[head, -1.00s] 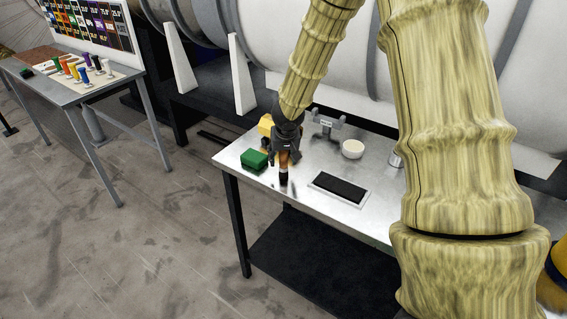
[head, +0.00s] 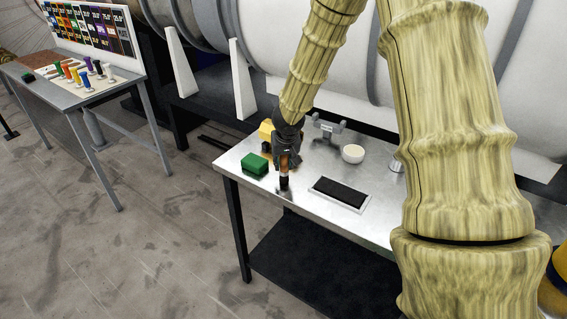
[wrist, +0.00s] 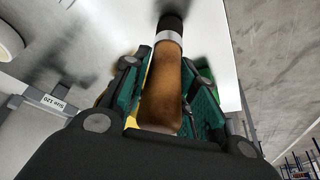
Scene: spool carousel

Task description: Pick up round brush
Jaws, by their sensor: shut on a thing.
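The round brush (head: 284,168) has a brown wooden handle, a silver band and a dark bristle end. My gripper (head: 286,150) is shut on its handle over the left part of the metal table. In the wrist view the brush (wrist: 161,88) lies between the two green-padded fingers of my gripper (wrist: 165,95), with the dark end pointing away. In the head view the brush hangs about upright, dark end down. I cannot tell whether that end touches the table top. The upper handle is partly hidden by the fingers.
A green block (head: 254,164) sits close left of the brush on the metal table (head: 310,219). A yellow object (head: 266,130) is behind my gripper. A black pad in a light frame (head: 340,193), a white bowl (head: 352,154) and a grey holder (head: 328,127) stand to the right.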

